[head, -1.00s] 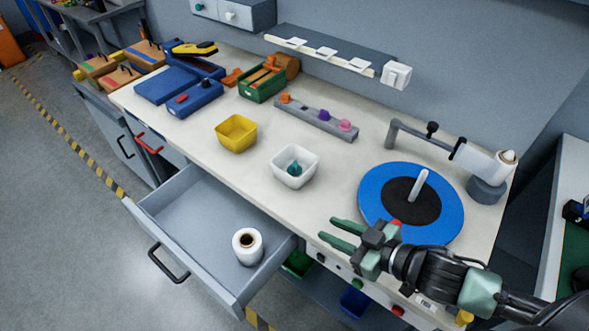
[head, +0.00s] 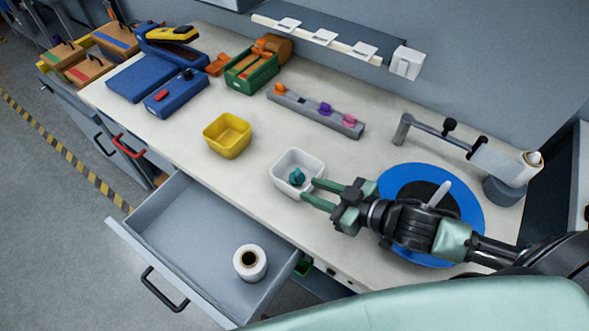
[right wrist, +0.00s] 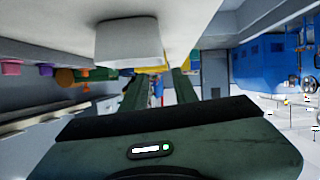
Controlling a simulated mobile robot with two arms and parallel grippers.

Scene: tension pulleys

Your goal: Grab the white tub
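The white tub (head: 283,184) stands upright on the workbench, with a teal pulley-like part (head: 297,176) inside it. My right gripper (head: 308,190) is open and empty, with its two green fingertips at the tub's right near side in the head view. The fingers look apart from the tub's walls, but I cannot tell whether one touches the rim. In the right wrist view, which looks upside down, the tub (right wrist: 130,42) is above the left finger, not between the fingers. My left gripper is not in view.
A yellow tub (head: 228,150) stands left of the white one. A blue turntable (head: 400,178) with an upright peg lies under my right arm. Below the bench edge, an open drawer (head: 185,215) holds a white roll (head: 262,262). A grey rail (head: 300,102) holds coloured parts behind.

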